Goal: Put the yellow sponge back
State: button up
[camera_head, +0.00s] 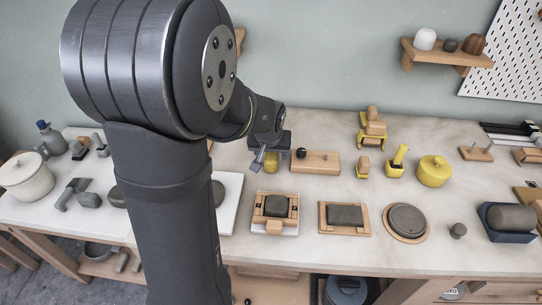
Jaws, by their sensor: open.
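My gripper (264,156) hangs over the worktop left of centre, with its jaws open. A small yellow thing (271,161) shows right at the jaws, partly hidden by them. It may be the yellow sponge, but it is too small to tell, and I cannot tell whether the jaws touch it. Just right of it lies a wooden block (316,162) with a small dark knob on its left end. A yellow stand (361,140) holding wooden pieces stands farther right.
A yellow pot with lid (434,171), a yellow holder (395,170) and a small wood-topped yellow piece (362,168) stand right of centre. Dark clay pieces on wooden boards (327,231) line the front. A wall shelf (440,56) is upper right. My arm hides much of the left.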

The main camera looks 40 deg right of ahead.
jog(key=v, duration=0.9)
jog(key=shift+r, duration=0.3)
jog(key=shift+s+a+f, duration=0.1)
jog(key=shift+f, duration=0.05)
jog(key=x, duration=1.2)
jog(key=shift+r, duration=0.8)
